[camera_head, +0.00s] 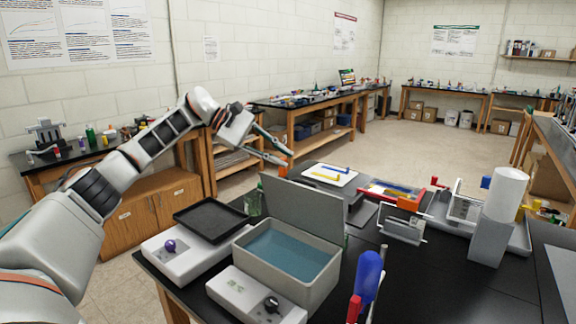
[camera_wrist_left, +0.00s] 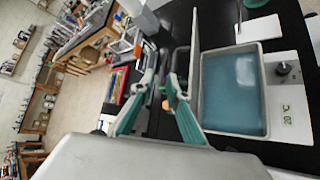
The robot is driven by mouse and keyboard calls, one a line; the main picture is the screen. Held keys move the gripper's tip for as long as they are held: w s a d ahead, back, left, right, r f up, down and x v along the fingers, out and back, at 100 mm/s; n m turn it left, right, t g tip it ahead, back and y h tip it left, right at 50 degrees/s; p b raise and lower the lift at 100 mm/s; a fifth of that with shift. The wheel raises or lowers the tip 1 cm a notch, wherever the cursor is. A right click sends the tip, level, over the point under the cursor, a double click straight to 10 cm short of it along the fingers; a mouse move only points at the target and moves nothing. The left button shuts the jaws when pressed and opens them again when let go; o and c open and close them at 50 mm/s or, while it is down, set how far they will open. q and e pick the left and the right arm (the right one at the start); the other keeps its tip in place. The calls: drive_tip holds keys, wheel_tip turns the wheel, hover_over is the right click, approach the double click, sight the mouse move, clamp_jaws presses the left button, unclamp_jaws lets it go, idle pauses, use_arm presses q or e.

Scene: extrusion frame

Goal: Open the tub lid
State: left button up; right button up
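The grey tub (camera_head: 287,285) stands on the black bench, holding blue liquid. Its lid (camera_head: 300,212) is a flat grey panel standing up along the tub's far edge, so the tub is open on top. In the left wrist view the tub (camera_wrist_left: 265,90) is at the right and the lid (camera_wrist_left: 194,50) shows nearly edge-on. My left gripper (camera_head: 287,157) is above and beyond the lid, apart from it in the head view. Its green fingers (camera_wrist_left: 161,76) are spread with nothing between them. My right gripper is in neither view.
A black tray (camera_head: 211,219), a white device with a purple knob (camera_head: 180,258) and one with a black knob (camera_head: 250,298) crowd the tub. A blue-handled tool (camera_head: 368,275) stands at the front. A white cylinder on a grey block (camera_head: 490,240) stands right. Bare bench lies at front right.

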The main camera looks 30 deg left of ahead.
use_arm(q)
drive_tip(key=shift+w+d, duration=0.15)
drive_tip(key=shift+d, duration=0.25)
drive_tip(key=shift+f, duration=0.1)
drive_tip(key=v, duration=0.8)
idle(0.7)
